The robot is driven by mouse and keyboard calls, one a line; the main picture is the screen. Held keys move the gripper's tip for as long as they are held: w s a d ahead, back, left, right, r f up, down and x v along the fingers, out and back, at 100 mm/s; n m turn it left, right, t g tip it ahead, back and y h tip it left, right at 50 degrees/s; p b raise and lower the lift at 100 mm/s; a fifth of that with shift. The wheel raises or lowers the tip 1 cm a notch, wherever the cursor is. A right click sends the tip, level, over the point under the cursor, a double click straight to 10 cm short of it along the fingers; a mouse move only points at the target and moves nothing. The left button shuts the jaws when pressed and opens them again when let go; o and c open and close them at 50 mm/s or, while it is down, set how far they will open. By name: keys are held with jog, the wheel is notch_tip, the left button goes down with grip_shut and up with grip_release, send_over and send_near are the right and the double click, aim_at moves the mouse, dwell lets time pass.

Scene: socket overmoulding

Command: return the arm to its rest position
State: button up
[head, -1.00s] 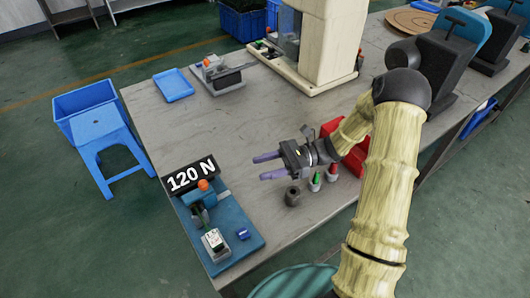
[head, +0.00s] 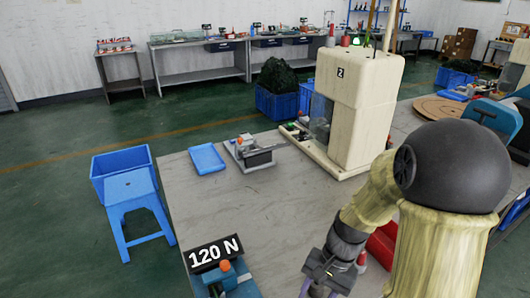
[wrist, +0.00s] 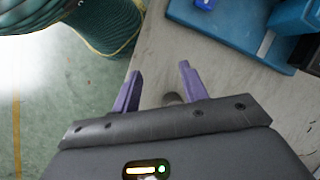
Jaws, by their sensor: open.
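My gripper (head: 325,289) is at the bottom of the head view, low over the near part of the grey table, with its fingertips cut off by the frame edge. In the wrist view my gripper (wrist: 158,82) shows two purple fingers spread apart with nothing between them. A dark round piece (wrist: 173,98) shows on the table just behind the fingers, partly hidden by the gripper body. My arm (head: 440,235) rises on the right of the head view.
The grey table (head: 215,205) carries a blue tray (head: 207,158), a clamp fixture (head: 250,152), a cream machine (head: 355,100) and a blue fixture (head: 235,283) by the 120 N sign (head: 214,253). A red bin (head: 382,247) is beside my arm. A blue stool (head: 133,190) stands left.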

jog(key=d+r+n+t+h+p, duration=0.1)
jog(key=r+n+t+p, duration=0.1)
jog(key=r+p, duration=0.5)
jog(key=d+r+n+t+h+p, duration=0.2)
jog(key=r+p, duration=0.6)
jog(key=r, duration=0.5)
jog(key=shift+d+n+t+p, duration=0.3)
jog(key=shift+n+t, duration=0.4)
jog(key=shift+n, duration=0.2)
jog(key=shift+a, duration=0.1)
jog(key=shift+o, duration=0.3)
jog(key=shift+w, duration=0.15)
jog(key=shift+c, duration=1)
